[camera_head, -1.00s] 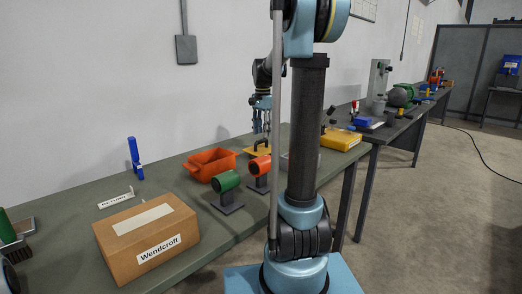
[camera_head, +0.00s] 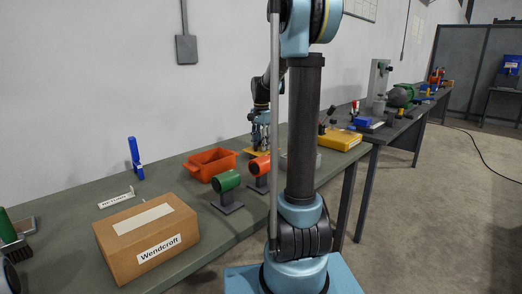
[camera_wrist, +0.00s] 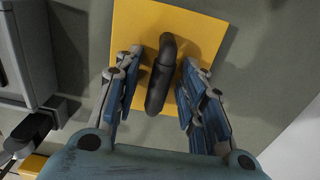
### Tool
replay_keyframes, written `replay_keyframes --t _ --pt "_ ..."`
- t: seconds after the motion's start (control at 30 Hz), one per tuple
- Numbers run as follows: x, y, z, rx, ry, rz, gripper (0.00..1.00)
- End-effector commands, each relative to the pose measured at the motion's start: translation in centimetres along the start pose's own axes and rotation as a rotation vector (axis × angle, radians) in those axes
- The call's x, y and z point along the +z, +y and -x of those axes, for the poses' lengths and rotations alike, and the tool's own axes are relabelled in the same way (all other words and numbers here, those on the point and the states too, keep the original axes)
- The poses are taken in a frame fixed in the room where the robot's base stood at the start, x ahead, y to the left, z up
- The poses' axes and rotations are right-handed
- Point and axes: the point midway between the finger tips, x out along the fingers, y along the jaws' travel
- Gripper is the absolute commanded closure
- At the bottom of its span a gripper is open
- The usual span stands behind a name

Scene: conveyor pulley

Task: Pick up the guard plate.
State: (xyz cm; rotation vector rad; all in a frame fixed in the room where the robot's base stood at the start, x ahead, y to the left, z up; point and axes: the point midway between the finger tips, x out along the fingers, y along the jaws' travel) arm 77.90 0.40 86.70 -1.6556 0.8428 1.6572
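The guard plate (camera_wrist: 205,35) is a flat yellow square with a dark arched handle (camera_wrist: 160,75) on top. In the wrist view it lies on the grey-green bench below my gripper (camera_wrist: 160,85). My gripper is open, with one blue-padded finger on each side of the handle and gaps between. I cannot tell how far the fingertips are above the plate. In the head view only a bit of the yellow plate (camera_head: 249,151) shows behind my gripper (camera_head: 258,145).
An orange bin (camera_head: 210,163), a green roller (camera_head: 226,181) and an orange roller (camera_head: 260,166) on stands are nearby on the bench. A cardboard box (camera_head: 146,236) sits at the front left. A grey block (camera_wrist: 20,50) is beside the plate.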

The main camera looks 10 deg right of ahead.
Motion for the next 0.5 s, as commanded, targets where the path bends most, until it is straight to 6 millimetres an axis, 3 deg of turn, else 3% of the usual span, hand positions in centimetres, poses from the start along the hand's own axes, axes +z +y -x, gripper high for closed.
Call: replay_keyframes --t 0.03,0.13,0.5 --pt "-0.03 0.01 0.00 0.000 0.000 0.000 0.79" --pt "-0.05 0.02 0.01 0.000 0.000 -0.001 1.00" --pt "-0.09 0.06 0.05 0.000 0.000 -0.002 1.00"
